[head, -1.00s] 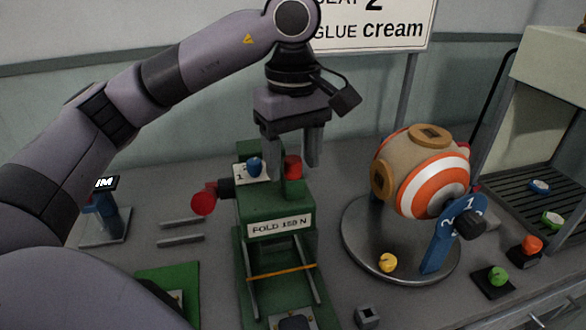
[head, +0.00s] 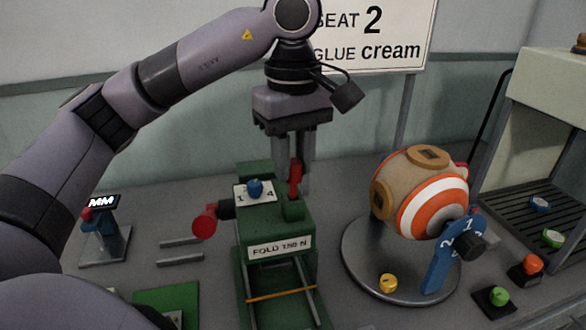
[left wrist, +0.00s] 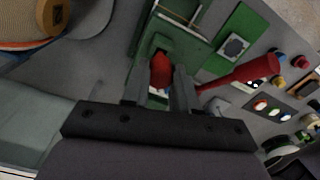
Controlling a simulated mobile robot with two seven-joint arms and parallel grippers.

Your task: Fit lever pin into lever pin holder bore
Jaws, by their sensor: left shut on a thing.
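My left gripper (head: 294,182) points down at the top of the green press (head: 305,236) and is shut on a red pin-like piece (head: 295,180), likely the lever pin. The pin is roughly upright, its lower end close to a small green block (head: 294,210) on the press, likely the holder. I cannot tell whether the pin is in a bore; no bore shows. In the left wrist view the red piece (left wrist: 161,71) shows between the fingers. My right gripper is not in view.
A blue knob (head: 255,187) on a numbered plate sits left of the pin. A red-ended handle (head: 204,226) sticks out left of the press. A striped ball (head: 425,190) on a round turntable (head: 360,270) stands to the right. Coloured buttons line the right edge.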

